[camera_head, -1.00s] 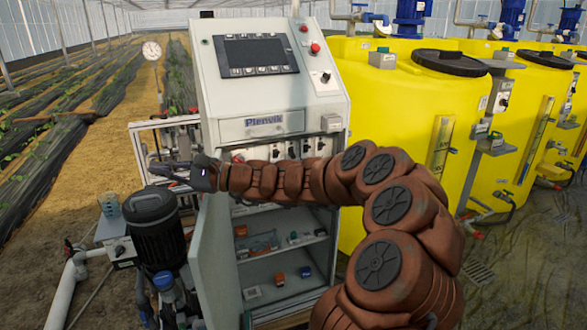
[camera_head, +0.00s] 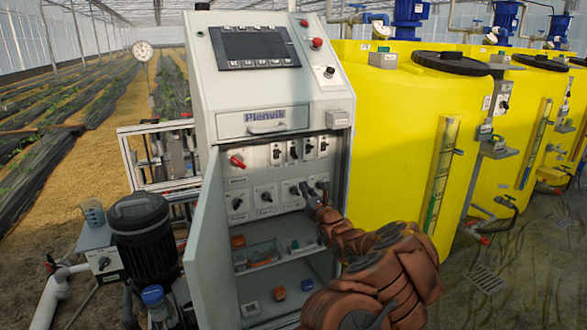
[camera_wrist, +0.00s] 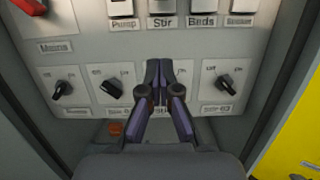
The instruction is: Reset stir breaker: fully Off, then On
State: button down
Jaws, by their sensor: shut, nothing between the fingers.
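The stir breaker (camera_head: 294,150) is in the upper row of the open cabinet, with a dark toggle. Its lower edge and "Stir" label (camera_wrist: 162,22) show at the top of the wrist view; its lever is cut off there. My gripper (camera_wrist: 166,72) is shut and empty, in front of the lower row of knobs. It covers one lower knob, whose partly hidden label begins "Sti". In the head view my gripper (camera_head: 309,192) is below the stir breaker and apart from it. I cannot tell whether it touches the lower panel.
The "Pump" breaker (camera_head: 276,155) and "Beds" breaker (camera_head: 309,147) flank the stir breaker. A red mains switch (camera_head: 237,162) is at left. Off/On knobs (camera_wrist: 112,88) line the lower row. The cabinet door (camera_head: 206,245) stands open at left; a yellow tank (camera_head: 390,130) stands right.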

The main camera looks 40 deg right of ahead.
aim_at(292, 159)
jog(key=shift+s+d, duration=0.1)
jog(key=shift+d, duration=0.05)
jog(key=shift+p+x, duration=0.35)
jog(key=shift+x, duration=4.3)
jog(key=shift+w+d+r, duration=0.1)
jog(key=shift+w, duration=0.2)
jog(key=shift+r, duration=0.2)
jog(key=shift+s+a+r, duration=0.15)
jog(key=shift+s+r, duration=0.3)
jog(key=shift+r, duration=0.35)
jog(key=shift+s+a+r, duration=0.15)
jog(key=shift+s+r, duration=0.3)
jog(key=shift+r, duration=0.35)
